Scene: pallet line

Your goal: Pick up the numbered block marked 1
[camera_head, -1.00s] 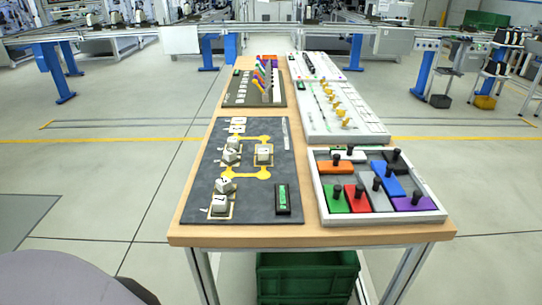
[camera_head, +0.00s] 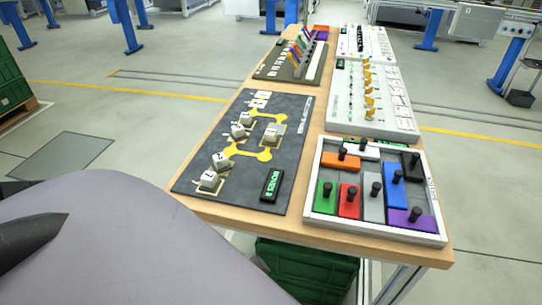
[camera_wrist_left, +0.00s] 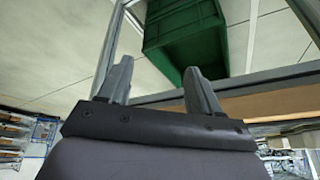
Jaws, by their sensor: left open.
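Several pale grey numbered blocks stand on a dark board at the left front of the table in the head view. Two are near the board's front left, a block (camera_head: 208,180) and another block (camera_head: 221,161). Others are farther back, including a block (camera_head: 238,131) and a block (camera_head: 271,134) on the right. The digits are too small for me to tell which is marked 1. My left gripper (camera_wrist_left: 158,76) is open and empty in the left wrist view, below tabletop level, facing a green crate under the table. No block shows in that view. My right gripper is not in view.
The dark board (camera_head: 257,180) has yellow tracks and a small display (camera_head: 271,186). A white tray (camera_head: 373,228) of coloured knobbed pieces is to its right. The green crate (camera_wrist_left: 187,38) and table frame are close to my left gripper. My arm covers the lower left.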

